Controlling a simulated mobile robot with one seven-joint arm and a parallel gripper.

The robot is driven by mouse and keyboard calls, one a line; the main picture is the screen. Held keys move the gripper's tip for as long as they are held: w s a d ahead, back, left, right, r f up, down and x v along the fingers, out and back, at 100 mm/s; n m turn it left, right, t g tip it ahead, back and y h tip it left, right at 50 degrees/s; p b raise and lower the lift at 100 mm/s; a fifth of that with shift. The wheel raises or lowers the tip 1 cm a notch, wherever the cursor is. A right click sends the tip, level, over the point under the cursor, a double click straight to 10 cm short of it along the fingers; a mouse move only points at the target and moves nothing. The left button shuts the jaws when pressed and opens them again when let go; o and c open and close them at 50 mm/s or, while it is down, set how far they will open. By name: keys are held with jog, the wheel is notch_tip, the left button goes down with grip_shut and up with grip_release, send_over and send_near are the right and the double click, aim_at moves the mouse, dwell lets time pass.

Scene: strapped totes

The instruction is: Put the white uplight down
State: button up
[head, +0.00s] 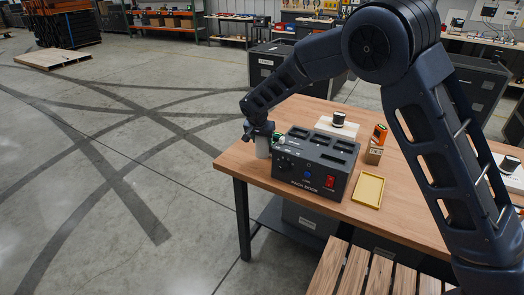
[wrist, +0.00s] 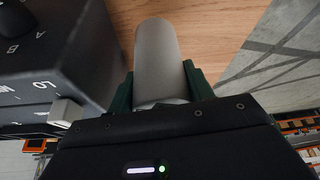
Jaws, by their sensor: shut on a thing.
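The white uplight is a plain pale cylinder (head: 262,148); it also shows in the wrist view (wrist: 158,45). My gripper (head: 262,135) is shut on it, with a green finger on each side in the wrist view (wrist: 160,82). The uplight is upright in the head view, near the left corner of the wooden table (head: 410,195), just left of the black pack dock (head: 310,170). I cannot tell whether its base touches the tabletop. The fingers partly hide its near end in the wrist view.
The dock's side (wrist: 60,55) stands close beside the uplight. The table's edge is close on its other side. A yellow tray (head: 368,190), an orange-topped item (head: 379,135) and a white base with a black knob (head: 338,122) lie right of or behind the dock.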

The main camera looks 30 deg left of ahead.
aim_at(262, 149)
jog(key=shift+f, duration=2.5)
jog(key=shift+f, duration=0.1)
jog(key=o, duration=1.4)
jog(key=shift+f, duration=0.1)
jog(key=v, duration=1.2)
jog(key=shift+d+r, duration=0.1)
jog(key=shift+r, duration=0.1)
